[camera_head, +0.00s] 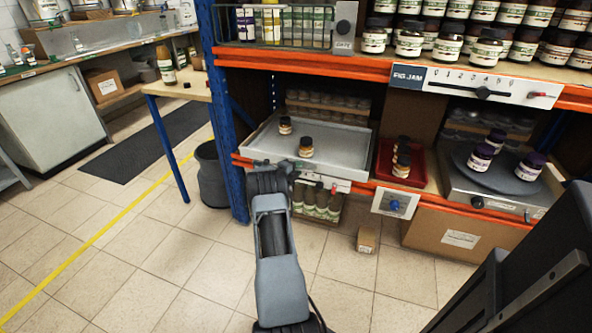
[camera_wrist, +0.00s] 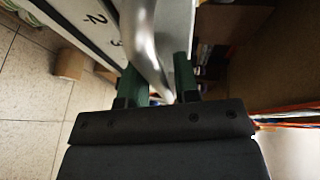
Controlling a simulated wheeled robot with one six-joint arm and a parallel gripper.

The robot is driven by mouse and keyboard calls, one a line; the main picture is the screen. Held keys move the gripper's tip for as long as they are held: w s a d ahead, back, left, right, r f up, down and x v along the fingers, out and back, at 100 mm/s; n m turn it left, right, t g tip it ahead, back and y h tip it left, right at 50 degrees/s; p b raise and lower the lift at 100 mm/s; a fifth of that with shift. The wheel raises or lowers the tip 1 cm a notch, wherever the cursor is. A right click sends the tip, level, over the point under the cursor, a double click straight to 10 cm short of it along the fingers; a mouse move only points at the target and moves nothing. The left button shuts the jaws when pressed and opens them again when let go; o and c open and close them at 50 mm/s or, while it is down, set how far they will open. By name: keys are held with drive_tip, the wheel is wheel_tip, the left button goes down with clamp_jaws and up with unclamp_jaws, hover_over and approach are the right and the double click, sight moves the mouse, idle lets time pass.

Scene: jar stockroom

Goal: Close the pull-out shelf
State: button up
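My gripper (camera_wrist: 158,88) is at the shelf's front; in the head view my own arm hides the fingertips. In the wrist view a shiny metal bar handle (camera_wrist: 146,40) runs between the two green fingers, beside a white panel (camera_wrist: 85,22) with numbers. The fingers stand apart around the bar; whether both press on it I cannot tell.
A red tray (camera_head: 420,178) with jars and a turntable (camera_head: 500,172) with purple-lidded jars sit to the right. A dark bin (camera_head: 212,175) and blue rack post (camera_head: 228,130) stand left. The tiled floor at left is free.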

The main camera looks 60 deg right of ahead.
drive_tip(key=shift+o, duration=0.2)
drive_tip(key=shift+d+r, duration=0.1)
drive_tip(key=shift+r, duration=0.25)
drive_tip(key=shift+a+r, duration=0.1)
drive_tip(key=shift+a, duration=0.1)
drive_tip(key=p+v, duration=0.3)
drive_tip(key=v, duration=1)
drive_tip(key=shift+a+f+p, duration=0.3)
drive_tip(key=shift+p, duration=0.05)
drive_tip(key=s+a+r+m+t+y+p, duration=0.1)
drive_tip(key=a+r+m+y+p, duration=0.2)
drive_tip(key=a+r+m+p, duration=0.85)
drive_tip(key=s+a+r+m+y+p, duration=0.25)
drive_tip(key=a+r+m, duration=0.5)
drive_tip(key=r, duration=0.85)
drive_tip(key=s+a+r+m+t+y+p, duration=0.1)
drive_tip(key=s+a+r+m+y+p, duration=0.2)
drive_tip(key=a, duration=0.6)
drive_tip(key=s+a+r+m+t+y+p, duration=0.2)
drive_tip(key=s+a+r+m+y+p, duration=0.2)
drive_tip(key=a+r+m, duration=0.3)
drive_tip(key=s+a+r+m+t+y+p, duration=0.2)
drive_tip(key=a+r+m, duration=0.4)
drive_tip(key=a, duration=0.5)
drive_tip(key=shift+s+y+p, duration=0.65)
drive_tip(key=shift+s+p, duration=0.05)
drive_tip(key=shift+p, duration=0.25)
